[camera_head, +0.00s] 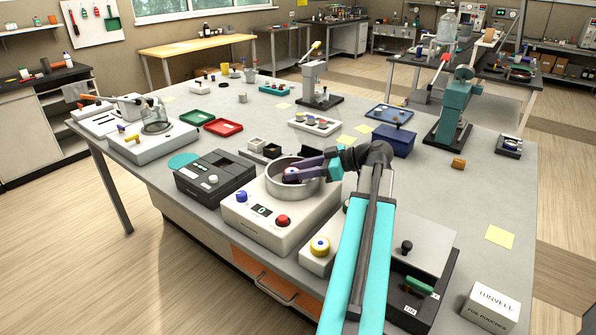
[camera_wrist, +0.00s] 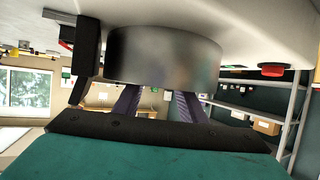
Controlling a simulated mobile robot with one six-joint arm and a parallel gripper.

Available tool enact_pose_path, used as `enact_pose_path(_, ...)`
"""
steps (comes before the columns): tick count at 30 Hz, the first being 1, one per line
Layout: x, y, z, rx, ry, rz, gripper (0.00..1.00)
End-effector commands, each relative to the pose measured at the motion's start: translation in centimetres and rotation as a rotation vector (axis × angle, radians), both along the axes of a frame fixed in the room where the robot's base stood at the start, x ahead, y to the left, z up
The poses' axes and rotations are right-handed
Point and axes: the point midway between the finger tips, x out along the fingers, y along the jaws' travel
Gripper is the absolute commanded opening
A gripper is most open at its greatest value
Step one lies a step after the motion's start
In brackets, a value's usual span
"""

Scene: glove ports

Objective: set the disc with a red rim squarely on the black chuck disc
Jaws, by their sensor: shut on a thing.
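My gripper (camera_head: 288,171) has purple fingers that reach over the rim of a round metal bowl (camera_head: 306,191) on a white machine. It is shut on a small light disc (camera_head: 291,173) with a blue top and a little red at its edge, inside the bowl's mouth. Whether the disc is flat or tilted is too small to tell. The black chuck disc is not visible; the bowl wall and my fingers cover the bowl's floor. In the wrist view, the bowl's outer wall (camera_wrist: 165,56) hides the fingertips and the disc; only the finger bases show.
The white machine (camera_head: 262,228) has a blue knob, a red knob and a small green display. A dark box (camera_head: 213,182) stands left of it. A light block with a yellow-rimmed disc (camera_head: 320,245) is at its right. A white tray (camera_head: 315,124) with several discs lies behind.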

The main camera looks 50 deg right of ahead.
Motion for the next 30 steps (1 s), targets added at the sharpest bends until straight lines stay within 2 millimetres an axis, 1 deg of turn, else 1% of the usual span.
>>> enact_pose_path(7,0.0,0.0,-0.5,0.000,0.000,0.000,0.15)
enact_pose_path(8,0.0,0.0,-0.4,0.000,0.000,0.000,0.43)
enact_pose_path(9,0.0,0.0,-0.4,0.000,0.000,0.000,0.49)
enact_pose_path(11,0.0,0.0,-0.4,0.000,0.000,0.000,0.59)
enact_pose_path(23,-0.4,-0.2,-0.4,0.000,0.003,0.000,0.59)
enact_pose_path(26,-0.9,-0.5,-0.2,-0.002,0.004,-0.002,0.59)
enact_pose_path(30,-2.2,-1.1,0.3,-0.003,0.004,-0.002,0.59)
